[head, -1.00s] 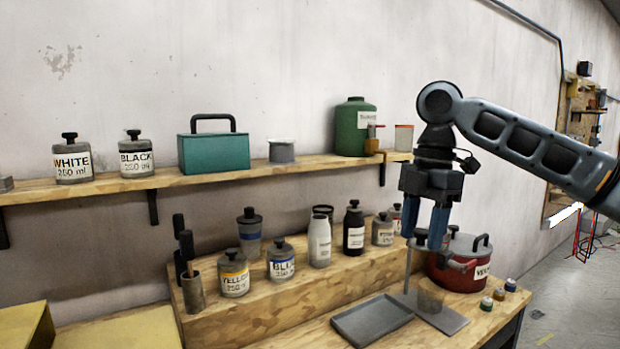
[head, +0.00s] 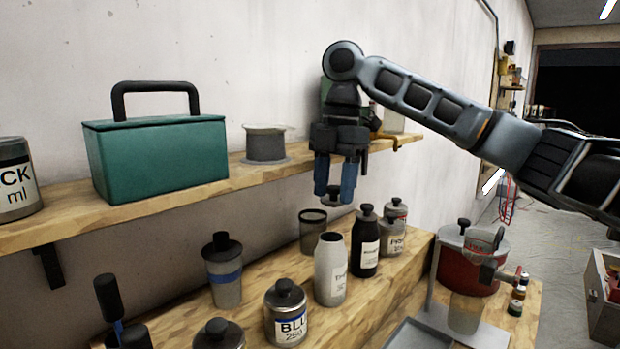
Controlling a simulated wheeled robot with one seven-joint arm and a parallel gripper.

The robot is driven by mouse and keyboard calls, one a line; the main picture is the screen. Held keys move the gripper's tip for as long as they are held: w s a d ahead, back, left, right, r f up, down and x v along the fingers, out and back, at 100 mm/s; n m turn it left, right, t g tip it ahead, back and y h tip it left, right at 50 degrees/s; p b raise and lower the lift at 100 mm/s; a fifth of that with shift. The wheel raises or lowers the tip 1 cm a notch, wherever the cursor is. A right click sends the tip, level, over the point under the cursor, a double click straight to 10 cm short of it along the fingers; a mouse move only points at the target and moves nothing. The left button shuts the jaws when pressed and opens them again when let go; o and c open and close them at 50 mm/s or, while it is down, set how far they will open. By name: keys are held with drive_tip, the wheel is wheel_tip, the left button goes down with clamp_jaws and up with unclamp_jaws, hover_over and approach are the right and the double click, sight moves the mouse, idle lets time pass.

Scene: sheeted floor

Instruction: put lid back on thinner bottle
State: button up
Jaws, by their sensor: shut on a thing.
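The thinner bottle (head: 330,272) is a pale grey bottle with a partly readable label. It stands upright on the wooden bench step, with a dark open mouth and no lid on it. My gripper (head: 335,190) points down, with blue fingers shut on a small grey lid (head: 334,198). The lid is above the bottle's mouth in the picture and apart from it. How far it is from the bottle in depth is hard to tell.
A black bottle (head: 366,245) and an open grey tin (head: 312,230) stand close to the thinner bottle. A blue-label jar (head: 286,312) is in front. The wall shelf (head: 215,187) carries a teal box (head: 155,155). A red pot (head: 468,270) stands at right.

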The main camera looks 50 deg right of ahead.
drive_tip(key=shift+w+f, duration=0.2)
wheel_tip(320, 180, down, 4)
drive_tip(key=b, duration=0.4)
drive_tip(key=shift+f+b, duration=0.35)
drive_tip(key=shift+f, duration=0.65)
drive_tip(key=shift+s+a+r+p, duration=0.1)
drive_tip(key=shift+r+p, duration=0.1)
drive_tip(key=shift+p, duration=0.45)
idle(0.5)
drive_tip(key=shift+f+p, duration=0.2)
drive_tip(key=shift+p, duration=0.35)
idle(1.2)
idle(0.4)
drive_tip(key=o, duration=1.4)
drive_tip(key=shift+o, duration=0.2)
